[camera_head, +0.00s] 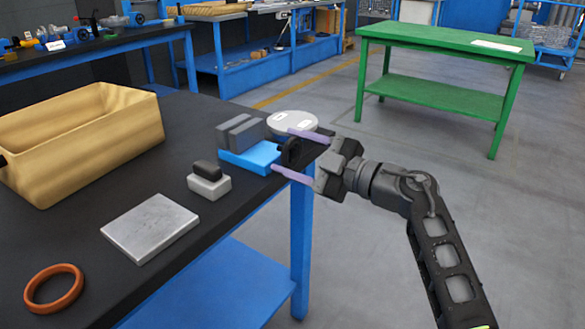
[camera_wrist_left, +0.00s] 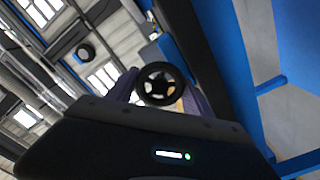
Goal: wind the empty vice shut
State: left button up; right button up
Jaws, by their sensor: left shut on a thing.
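The vice (camera_head: 250,157) has a blue base and two upright grey jaws (camera_head: 240,132). It stands near the right edge of the black table. The jaws look close together and nothing shows between them; the exact gap is hard to tell. Its black handwheel (camera_head: 289,152) faces right, towards my left gripper (camera_head: 282,150). The gripper's two pale purple fingers lie on either side of the wheel and are shut on it. In the left wrist view the spoked handwheel (camera_wrist_left: 160,85) sits between the fingers (camera_wrist_left: 161,92). My right gripper is not in view.
On the black table (camera_head: 120,190) are a wooden box (camera_head: 90,150), a grey block with a dark top (camera_head: 208,183), a metal plate (camera_head: 150,227), an orange ring (camera_head: 54,288) and a pale round disc (camera_head: 292,122) behind the vice. A green table (camera_head: 440,95) stands beyond open floor.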

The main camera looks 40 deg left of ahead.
pick_arm(q)
jog(key=n+b, duration=0.4)
jog(key=shift+f+n, duration=0.3)
jog(key=shift+f, duration=0.05)
jog(key=shift+r+n+b, duration=0.15)
jog(key=shift+n+b, duration=0.85)
jog(key=shift+b, duration=0.15)
jog(key=shift+r+n+b, duration=0.1)
jog(key=shift+n+b, duration=0.25)
jog(key=shift+n, duration=0.25)
jog(key=o, duration=1.3)
jog(key=shift+o, duration=0.3)
